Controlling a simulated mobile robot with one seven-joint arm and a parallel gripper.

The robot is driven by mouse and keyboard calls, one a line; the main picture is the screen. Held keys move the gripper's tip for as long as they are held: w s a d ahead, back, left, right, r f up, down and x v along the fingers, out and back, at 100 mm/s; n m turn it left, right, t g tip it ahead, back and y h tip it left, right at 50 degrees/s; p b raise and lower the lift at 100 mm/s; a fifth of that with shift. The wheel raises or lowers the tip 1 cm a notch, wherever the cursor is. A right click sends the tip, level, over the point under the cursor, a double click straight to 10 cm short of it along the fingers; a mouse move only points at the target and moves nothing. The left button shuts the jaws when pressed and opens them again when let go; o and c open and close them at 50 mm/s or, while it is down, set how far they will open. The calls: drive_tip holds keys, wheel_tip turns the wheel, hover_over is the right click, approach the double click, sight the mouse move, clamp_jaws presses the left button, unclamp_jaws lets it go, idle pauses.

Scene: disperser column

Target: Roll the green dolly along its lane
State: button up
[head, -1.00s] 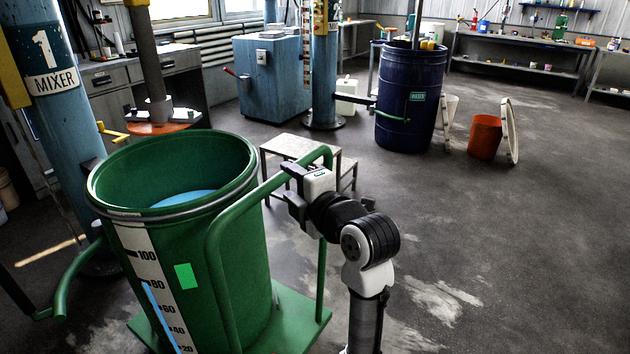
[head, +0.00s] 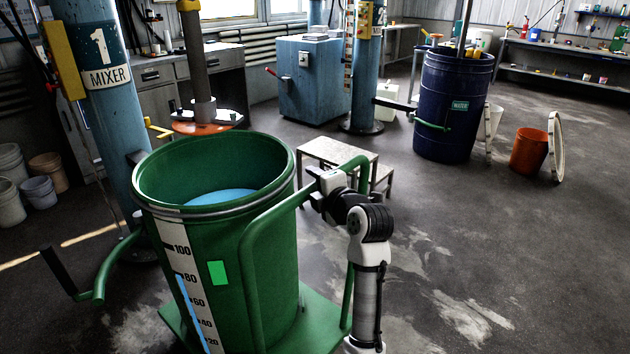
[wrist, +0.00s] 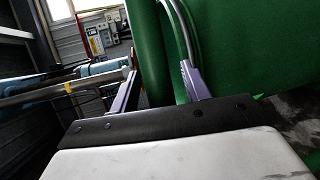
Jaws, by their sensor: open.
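The green dolly (head: 318,318) stands on the floor at lower centre in the head view, its tubular handle rising on the near right side. It carries a large green drum (head: 280,260) with pale blue liquid inside and a level scale on its front. My gripper (head: 312,186) is at the handle's sloping top bar. In the wrist view my gripper (wrist: 160,82) has its two fingers apart, with a green bar (wrist: 152,50) showing between them. I cannot tell whether the fingers touch it. The dolly's wheels are hidden.
A blue mixer column (head: 112,125) stands left of the drum, with an orange disc (head: 205,128) behind it. A metal step stool (head: 338,152) is just behind the handle. A dark blue barrel (head: 450,125) and orange bucket (head: 528,152) stand farther back right. Floor at right is clear.

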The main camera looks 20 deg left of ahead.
drive_tip(key=shift+w+a, duration=0.25)
clamp_jaws()
idle(0.3)
